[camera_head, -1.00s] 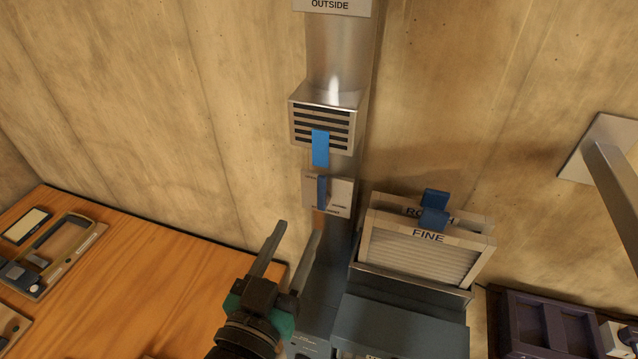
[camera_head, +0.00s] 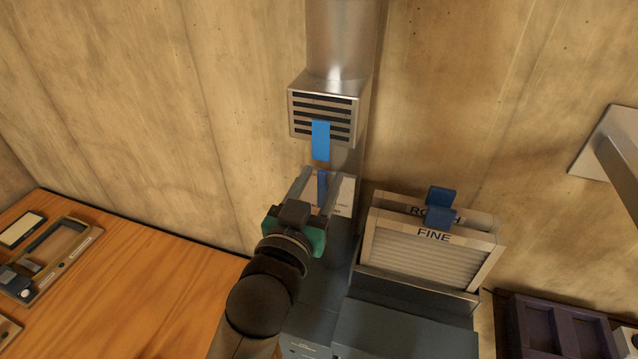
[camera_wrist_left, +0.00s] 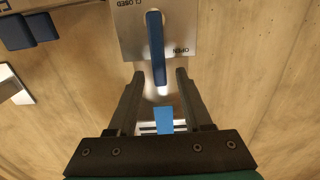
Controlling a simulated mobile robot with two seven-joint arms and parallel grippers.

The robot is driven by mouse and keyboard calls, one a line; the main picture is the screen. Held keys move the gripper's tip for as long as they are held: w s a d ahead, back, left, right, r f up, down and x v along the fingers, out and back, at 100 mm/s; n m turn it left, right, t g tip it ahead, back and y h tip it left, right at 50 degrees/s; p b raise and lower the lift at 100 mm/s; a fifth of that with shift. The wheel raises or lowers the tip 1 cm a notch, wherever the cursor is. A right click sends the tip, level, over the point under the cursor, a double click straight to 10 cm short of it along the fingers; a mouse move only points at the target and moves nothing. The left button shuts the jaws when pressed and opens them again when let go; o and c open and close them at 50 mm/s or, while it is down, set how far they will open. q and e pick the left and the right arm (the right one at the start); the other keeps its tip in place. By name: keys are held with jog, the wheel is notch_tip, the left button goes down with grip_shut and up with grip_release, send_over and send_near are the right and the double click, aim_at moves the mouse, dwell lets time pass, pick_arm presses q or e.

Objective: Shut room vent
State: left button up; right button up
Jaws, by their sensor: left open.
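The room vent is a slotted metal grille (camera_head: 322,108) on a vertical duct, with a light blue tab (camera_head: 320,141) hanging over its front. Below it a pale plate carries a dark blue lever (camera_head: 322,187), which points up toward the grille. In the left wrist view, which is upside down, the lever (camera_wrist_left: 156,48) is on the plate (camera_wrist_left: 181,22) marked CLOSED and OPEN. My left gripper (camera_head: 320,178) is open, its fingers on either side of the lever's free end in the pictures. I cannot tell whether they touch it. My right gripper is out of view.
Filter panels labelled FINE (camera_head: 433,250) and ROUGH stand in a grey housing right of the gripper. A wooden bench (camera_head: 120,290) with framed devices is at left. A grey bracket (camera_head: 609,150) juts from the right wall. The wall left of the duct is bare.

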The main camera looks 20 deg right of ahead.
pick_arm(q)
grip_shut()
dwell(0.4)
dwell(1.0)
